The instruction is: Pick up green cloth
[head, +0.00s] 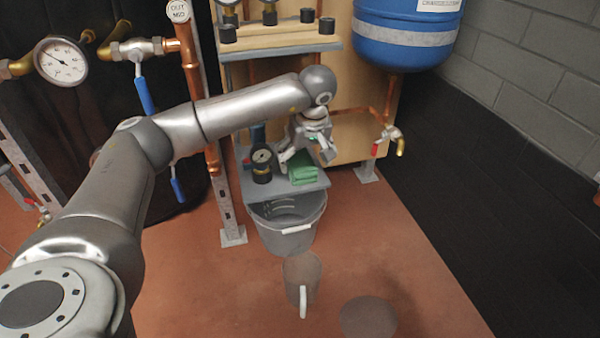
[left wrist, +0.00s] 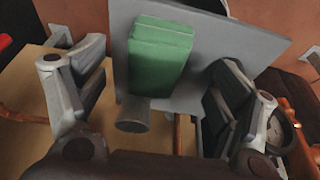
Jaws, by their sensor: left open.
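The green cloth (head: 301,168) is a folded block on a small grey shelf (head: 308,188) at the wooden panel. My left gripper (head: 306,158) is above and around the cloth's far side in the head view, with its fingers spread. In the left wrist view the cloth (left wrist: 158,57) lies on the grey shelf (left wrist: 245,40), ahead of and between the two open fingers (left wrist: 160,95). The fingers look apart from the cloth, and nothing is held. My right gripper shows in neither view.
A black gauge (head: 262,167) stands left of the cloth on the shelf. A grey bucket (head: 290,225) is below it, with a mug-like container (head: 302,280) in front. Copper pipes and a valve (head: 388,138) are to the right. An upper shelf (head: 280,45) holds several dark fittings.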

